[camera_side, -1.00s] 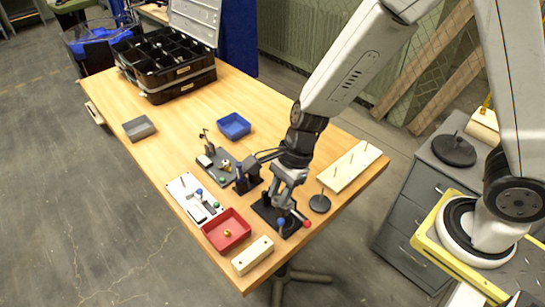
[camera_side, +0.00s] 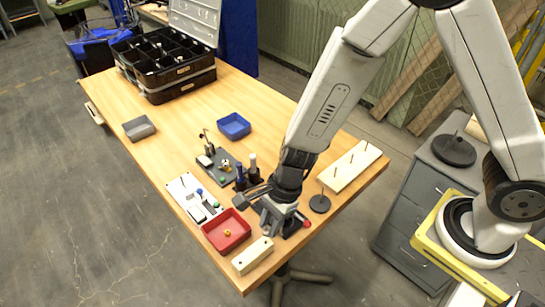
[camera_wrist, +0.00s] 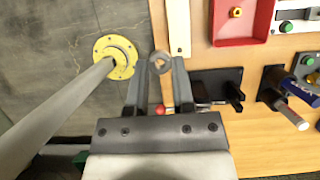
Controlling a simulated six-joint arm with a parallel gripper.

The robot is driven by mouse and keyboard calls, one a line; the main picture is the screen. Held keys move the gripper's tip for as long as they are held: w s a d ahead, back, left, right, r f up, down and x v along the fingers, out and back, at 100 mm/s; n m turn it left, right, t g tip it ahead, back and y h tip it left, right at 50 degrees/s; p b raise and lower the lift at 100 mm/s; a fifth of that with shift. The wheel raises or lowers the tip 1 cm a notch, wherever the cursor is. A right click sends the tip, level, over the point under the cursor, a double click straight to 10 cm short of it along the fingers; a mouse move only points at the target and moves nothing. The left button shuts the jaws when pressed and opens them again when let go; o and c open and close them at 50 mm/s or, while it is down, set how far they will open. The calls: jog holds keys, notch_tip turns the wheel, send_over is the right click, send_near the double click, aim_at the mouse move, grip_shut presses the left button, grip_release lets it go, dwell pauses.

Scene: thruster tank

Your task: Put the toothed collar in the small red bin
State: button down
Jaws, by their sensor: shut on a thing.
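My gripper (camera_wrist: 160,75) is shut on a small grey metal ring, the toothed collar (camera_wrist: 166,67), held between its fingertips in the wrist view. Its teeth are too small to make out. In the side view my gripper (camera_side: 273,226) hangs right of the small red bin (camera_side: 212,240), and the collar cannot be made out there. The red bin also shows in the wrist view (camera_wrist: 263,30), up and to the right of the fingertips, apart from them. A small gold nut (camera_side: 227,233) lies in the bin.
A white panel with buttons (camera_side: 194,198) and dark fixtures (camera_side: 216,166) lie behind the bin. A blue bin (camera_side: 234,126) and grey bin (camera_side: 139,128) stand farther back.

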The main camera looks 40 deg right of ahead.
jog(key=w+a+f, duration=0.1)
jog(key=w, duration=0.1)
jog(key=w+a+f, duration=0.1)
jog(key=w, duration=0.2)
jog(key=w+a+f, duration=0.2)
jog(key=w, duration=0.1)
jog(key=shift+w, duration=0.1)
send_over(217, 242)
jog(key=d, duration=0.2)
jog(key=shift+s+a+f, duration=0.15)
jog(key=shift+f, duration=1.2)
jog(key=shift+s+a+f, duration=0.1)
jog(key=shift+f, duration=1.2)
jog(key=shift+f, duration=0.15)
jog(key=shift+w+a+f, duration=0.1)
jog(key=shift+w+f, duration=0.05)
jog(key=shift+w, duration=0.05)
jog(key=shift+f, duration=1.55)
jog(key=shift+f, duration=0.1)
jog(key=shift+c, duration=2.4)
grip_release()
